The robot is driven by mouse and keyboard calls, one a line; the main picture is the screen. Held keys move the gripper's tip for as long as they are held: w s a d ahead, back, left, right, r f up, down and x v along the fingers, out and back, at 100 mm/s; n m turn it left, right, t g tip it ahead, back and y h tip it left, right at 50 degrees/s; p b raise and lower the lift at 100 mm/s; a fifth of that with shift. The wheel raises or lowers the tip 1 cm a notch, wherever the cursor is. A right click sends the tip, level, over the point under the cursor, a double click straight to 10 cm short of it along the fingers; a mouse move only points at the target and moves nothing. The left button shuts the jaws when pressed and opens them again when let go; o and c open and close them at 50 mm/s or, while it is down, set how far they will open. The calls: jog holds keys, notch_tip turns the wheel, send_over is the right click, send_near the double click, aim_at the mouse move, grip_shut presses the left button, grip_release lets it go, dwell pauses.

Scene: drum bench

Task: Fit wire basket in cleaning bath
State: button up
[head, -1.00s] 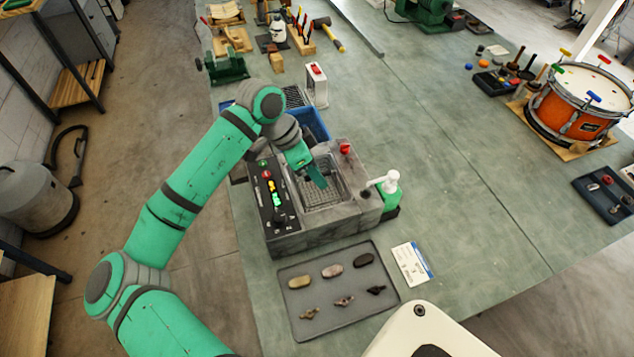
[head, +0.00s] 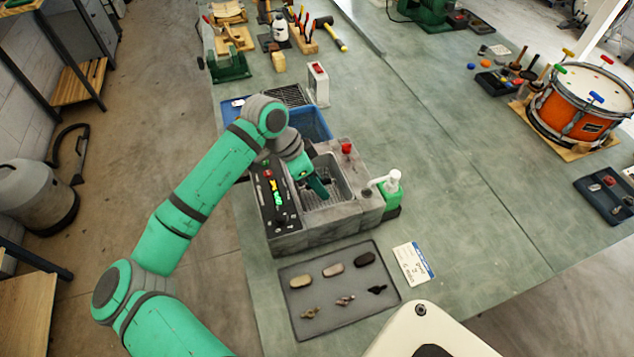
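The cleaning bath (head: 375,207) is a grey box with an open tank on the bench, with a red knob at its back right corner. The wire basket (head: 335,196) is a grey mesh, now low inside the tank, its walls partly hidden by my gripper. My gripper (head: 321,190) reaches down into the tank from the left and appears shut on the basket's near-left part. The fingertips are dark and small, so the exact contact is hard to see.
A control panel (head: 272,200) with coloured buttons lines the bath's left side. A green pump bottle (head: 391,192) stands close at its right. A dark tray (head: 340,316) with several small parts lies in front. A blue bin (head: 313,124) stands behind.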

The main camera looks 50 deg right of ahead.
jog(key=shift+s+d, duration=0.1)
jog(key=shift+r, duration=0.1)
jog(key=shift+s+r, duration=0.1)
jog(key=shift+r, duration=0.1)
jog(key=v, duration=1.2)
jog(key=shift+w, duration=0.2)
jog(key=shift+a+r, duration=0.1)
jog(key=shift+a, duration=0.1)
jog(key=shift+d, duration=0.1)
